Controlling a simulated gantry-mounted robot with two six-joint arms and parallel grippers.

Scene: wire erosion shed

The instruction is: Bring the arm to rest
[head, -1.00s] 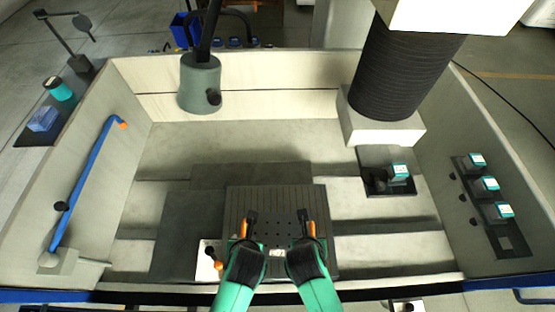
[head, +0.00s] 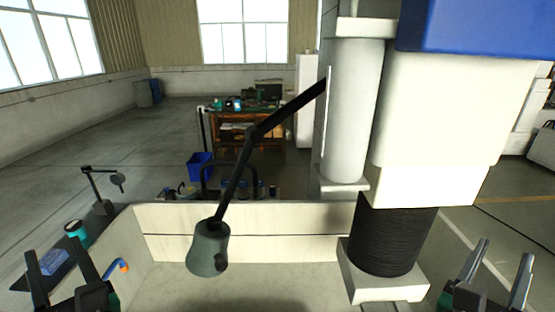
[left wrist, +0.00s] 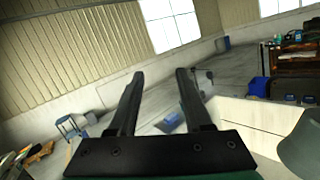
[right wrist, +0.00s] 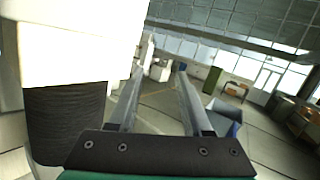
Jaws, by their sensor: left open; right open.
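My left gripper (head: 62,268) is at the lower left of the head view, fingers pointing up and apart, with nothing between them. In the left wrist view its two dark fingers (left wrist: 158,98) stand open and empty. My right gripper (head: 497,262) is at the lower right of the head view, fingers up and spread, also empty. In the right wrist view its fingers (right wrist: 156,95) stand apart with only the room behind them. Both grippers are raised at the two sides of the tank.
The pale tank's back wall (head: 255,218) crosses the lower middle. A grey-green lamp head (head: 208,250) hangs on a dark arm. A black bellows column (head: 390,235) stands right of centre. A blue bin (head: 200,167) and a workbench (head: 245,130) are behind.

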